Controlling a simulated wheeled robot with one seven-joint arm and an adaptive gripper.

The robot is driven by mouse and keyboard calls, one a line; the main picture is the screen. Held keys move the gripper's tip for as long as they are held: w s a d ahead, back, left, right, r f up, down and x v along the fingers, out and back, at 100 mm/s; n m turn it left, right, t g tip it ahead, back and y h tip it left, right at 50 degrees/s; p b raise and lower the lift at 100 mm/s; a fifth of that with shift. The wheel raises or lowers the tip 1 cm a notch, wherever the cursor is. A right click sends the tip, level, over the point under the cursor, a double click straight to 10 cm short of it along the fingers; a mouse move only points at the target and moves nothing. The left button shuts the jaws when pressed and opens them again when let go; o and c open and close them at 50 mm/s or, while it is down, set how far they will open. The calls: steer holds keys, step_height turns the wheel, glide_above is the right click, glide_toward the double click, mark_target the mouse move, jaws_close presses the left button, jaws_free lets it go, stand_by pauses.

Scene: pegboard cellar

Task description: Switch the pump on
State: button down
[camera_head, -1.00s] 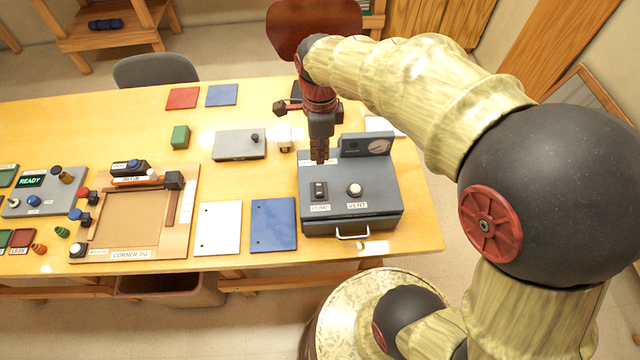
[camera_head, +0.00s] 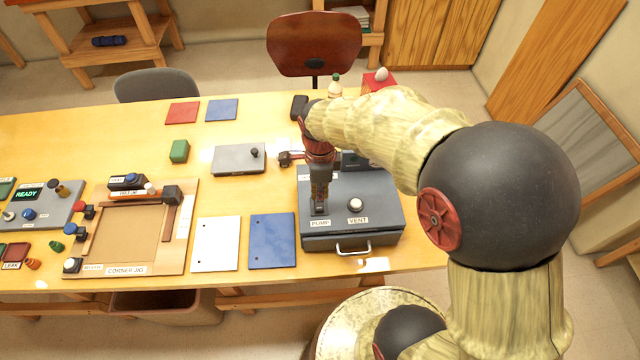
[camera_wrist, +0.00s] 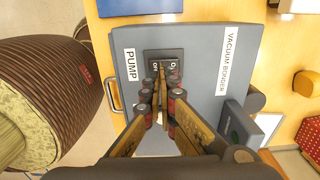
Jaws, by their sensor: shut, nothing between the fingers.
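The vacuum bonder (camera_head: 378,231) is a grey box on the table, with a PUMP label (camera_head: 320,223) and a white VENT button (camera_head: 355,204). My gripper (camera_head: 320,208) is shut and empty, pointing down over the pump switch. In the wrist view the dark rocker switch (camera_wrist: 154,56) lies beside the PUMP label, with ON and OFF marks partly showing. The fingertips (camera_wrist: 161,66) are at or just above the switch and cover part of it. I cannot tell whether they touch it, or which way the rocker is tipped.
A blue panel (camera_head: 272,241) and a white panel (camera_head: 215,244) lie left of the bonder. The corner jig (camera_head: 125,268) is farther left. A grey plate with a knob (camera_head: 238,160) lies behind. A metal handle (camera_head: 353,249) sticks out at the bonder's front.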

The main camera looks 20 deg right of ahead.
mark_target(319, 205)
steer(key=shift+f, duration=1.45)
